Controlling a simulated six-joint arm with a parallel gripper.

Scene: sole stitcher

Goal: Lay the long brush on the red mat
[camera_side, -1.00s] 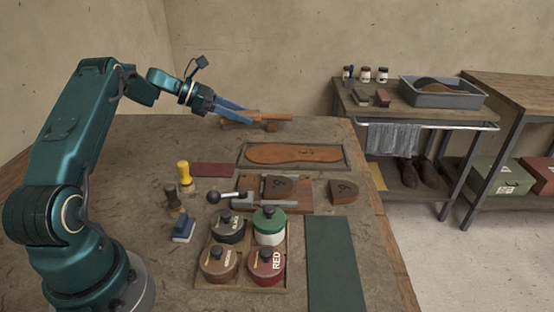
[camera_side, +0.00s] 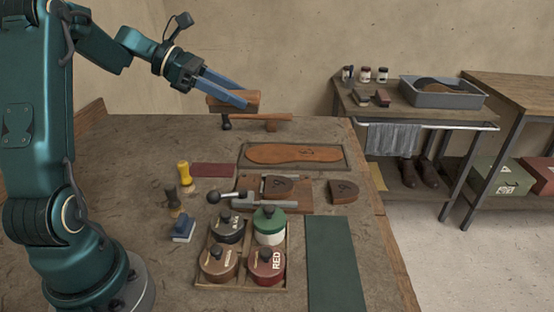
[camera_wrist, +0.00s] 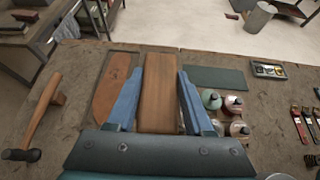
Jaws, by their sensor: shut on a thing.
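My gripper (camera_side: 240,96) is shut on the long brush (camera_side: 216,104), a brown wooden block, and holds it in the air above the back of the bench. In the wrist view the brush (camera_wrist: 159,90) lies lengthwise between the blue fingers of my gripper (camera_wrist: 158,82). Its bristles cannot be made out. The red mat (camera_side: 214,170) lies flat and bare on the bench, nearer the side camera than the brush and below it. I cannot make out the red mat in the wrist view.
A hammer (camera_side: 275,123) lies just below the brush. A tray (camera_side: 343,158) holds a leather sole. Yellow (camera_side: 184,173) and dark-handled (camera_side: 172,196) tools stand near the red mat. A rack of lidded pots (camera_side: 286,290) and a green mat (camera_side: 335,260) are in front.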

